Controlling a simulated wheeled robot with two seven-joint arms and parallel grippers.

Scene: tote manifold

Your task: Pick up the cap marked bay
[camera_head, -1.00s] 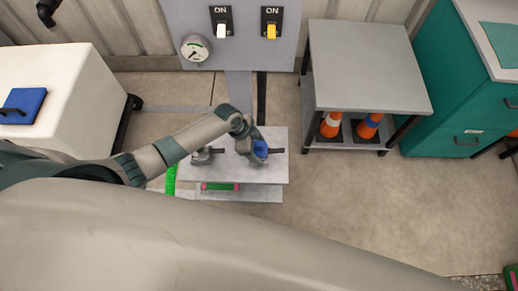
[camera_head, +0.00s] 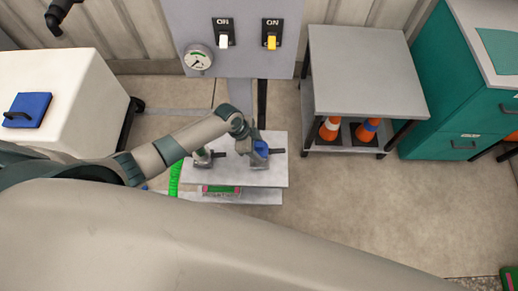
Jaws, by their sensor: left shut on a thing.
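My left gripper (camera_head: 257,151) is over the right side of a light grey bench (camera_head: 235,176), at the end of my bent arm. It is shut on a small blue cap (camera_head: 262,149), which is partly hidden by the fingers. I cannot read any marking on this cap, and cannot tell whether it touches the grey fitting around it. Another grey fitting (camera_head: 203,158) stands to the left on the bench. My right gripper is not in view.
A white tote (camera_head: 60,85) with a blue handled panel (camera_head: 27,110) stands at the left. A switch panel (camera_head: 247,60) with a gauge (camera_head: 198,57) is behind the bench. A grey shelf table (camera_head: 365,70) and teal cabinet (camera_head: 455,110) stand right.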

